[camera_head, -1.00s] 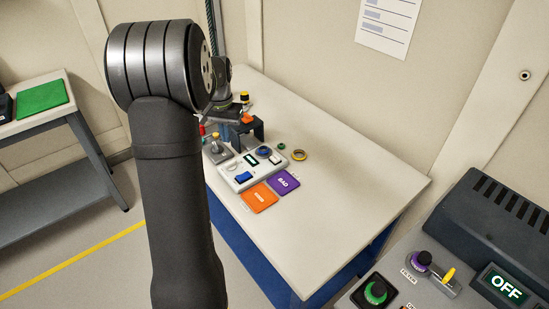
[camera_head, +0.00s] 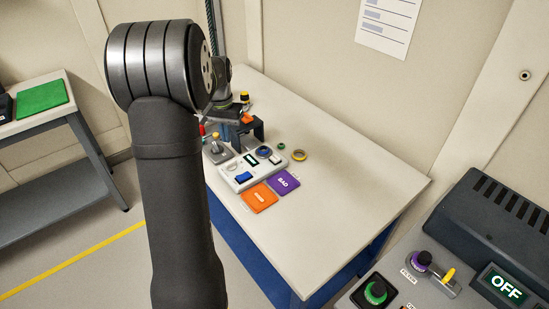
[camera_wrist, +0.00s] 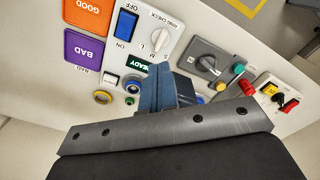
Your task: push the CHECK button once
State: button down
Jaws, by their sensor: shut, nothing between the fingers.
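The white ring-check box (camera_wrist: 150,52) stands on the bench and also shows in the head view (camera_head: 240,183). A white button (camera_wrist: 111,80) at its edge seems to be the CHECK button; its lettering is too small to read. A dark display (camera_wrist: 137,66) on the box reads READY. My gripper (camera_wrist: 157,80) is shut and empty, its fingers over the box's edge by the display, apart from the button, which lies to their left. Its height above the box is unclear. In the head view my arm hides much of the gripper.
The box carries a blue rocker switch (camera_wrist: 127,24) and a size knob (camera_wrist: 160,40). An orange GOOD pad (camera_wrist: 89,14) and purple BAD pad (camera_wrist: 86,47) lie beside it. A yellow ring (camera_wrist: 102,97) lies close by. A grey knob unit (camera_wrist: 208,62) stands right.

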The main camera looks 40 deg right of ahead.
jog(key=shift+d, duration=0.1)
dwell(0.3)
jog(key=m+t+y, duration=0.2)
jog(key=m+t, duration=0.7)
jog(key=m, duration=0.6)
send_over(278, 159)
jog(key=shift+f, duration=0.15)
jog(key=shift+f, duration=4.45)
jog(key=shift+f, duration=0.1)
jog(key=shift+f, duration=0.3)
